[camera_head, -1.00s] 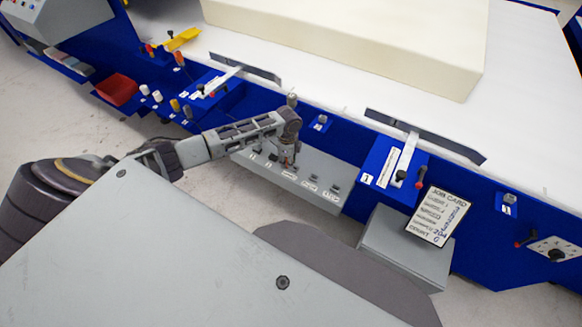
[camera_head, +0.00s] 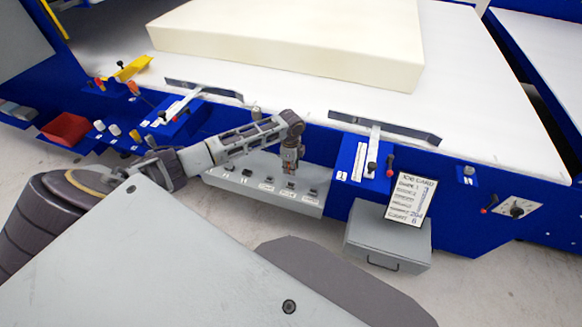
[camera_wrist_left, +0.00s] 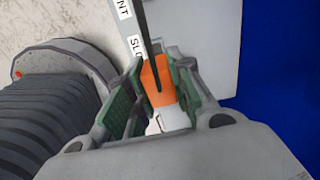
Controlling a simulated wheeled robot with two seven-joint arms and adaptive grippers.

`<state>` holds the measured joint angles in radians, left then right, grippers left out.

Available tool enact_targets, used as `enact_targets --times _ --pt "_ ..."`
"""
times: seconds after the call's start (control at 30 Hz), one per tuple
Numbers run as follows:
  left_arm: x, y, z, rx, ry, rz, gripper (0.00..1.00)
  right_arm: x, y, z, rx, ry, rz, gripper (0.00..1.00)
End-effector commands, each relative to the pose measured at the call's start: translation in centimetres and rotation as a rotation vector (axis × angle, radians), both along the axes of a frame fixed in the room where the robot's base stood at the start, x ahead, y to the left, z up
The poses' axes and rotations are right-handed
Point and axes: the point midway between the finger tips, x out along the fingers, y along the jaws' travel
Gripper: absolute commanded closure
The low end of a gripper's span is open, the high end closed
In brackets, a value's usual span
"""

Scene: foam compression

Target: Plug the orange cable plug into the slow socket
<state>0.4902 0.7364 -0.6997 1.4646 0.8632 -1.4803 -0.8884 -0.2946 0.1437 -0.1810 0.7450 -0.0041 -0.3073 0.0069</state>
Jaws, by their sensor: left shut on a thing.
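The orange cable plug (camera_wrist_left: 156,78) is held between the green-padded fingers of my left gripper (camera_wrist_left: 155,95); a white part of it shows below the orange. In the head view my left gripper (camera_head: 290,166) points down at the grey socket panel (camera_head: 300,206), where the plug is too small to make out clearly. In the wrist view a panel edge with a partly hidden label reading "SLO" (camera_wrist_left: 136,45) lies just beyond the plug. I cannot tell whether the plug is in a socket or just above it. My right gripper is not in view.
Several dark sockets with white labels sit along the panel. A grey box (camera_head: 387,240) and a job card (camera_head: 411,200) are to its right. A blue unit with a lever (camera_head: 372,167) stands above them. A large cream foam block (camera_head: 290,40) lies on the white table (camera_head: 480,120).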

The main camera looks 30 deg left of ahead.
Motion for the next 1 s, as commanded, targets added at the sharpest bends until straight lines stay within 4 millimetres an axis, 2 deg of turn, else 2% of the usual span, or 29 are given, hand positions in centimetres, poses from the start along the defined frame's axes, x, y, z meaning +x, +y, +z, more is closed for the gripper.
enact_targets --times 0.33,1.0 --pt "-0.69 0.21 0.01 0.001 0.000 -0.024 1.00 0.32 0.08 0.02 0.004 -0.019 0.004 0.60" --pt "-0.66 0.16 -0.21 0.000 0.000 -0.030 1.00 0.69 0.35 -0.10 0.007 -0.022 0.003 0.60"
